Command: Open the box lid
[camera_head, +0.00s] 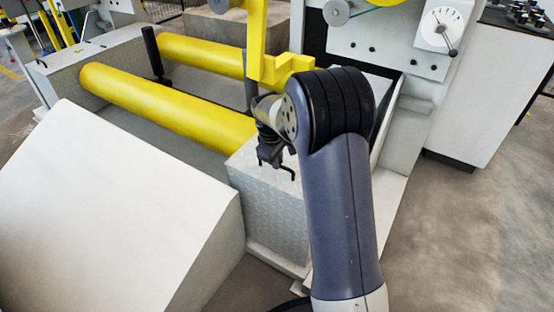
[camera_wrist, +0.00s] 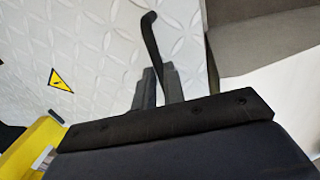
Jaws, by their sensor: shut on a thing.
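The box (camera_head: 268,213) is pale diamond plate and stands just below my gripper (camera_head: 273,163) in the head view. In the wrist view, the pale diamond-plate surface (camera_wrist: 95,45) fills the upper left, with a yellow warning sticker (camera_wrist: 61,80) on it. A thin black bent handle (camera_wrist: 151,38) runs down between the two grey fingers of my gripper (camera_wrist: 158,88). The gripper is shut on this handle. The arm hides part of the box in the head view, so I cannot tell how far the lid is raised.
Two yellow rollers (camera_head: 165,108) lie behind and left of the box. A large white slanted panel (camera_head: 110,205) fills the lower left. A yellow bracket (camera_head: 262,60) stands close behind my wrist. A machine housing with a dial (camera_head: 443,28) rises at right. Open floor (camera_head: 460,230) lies lower right.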

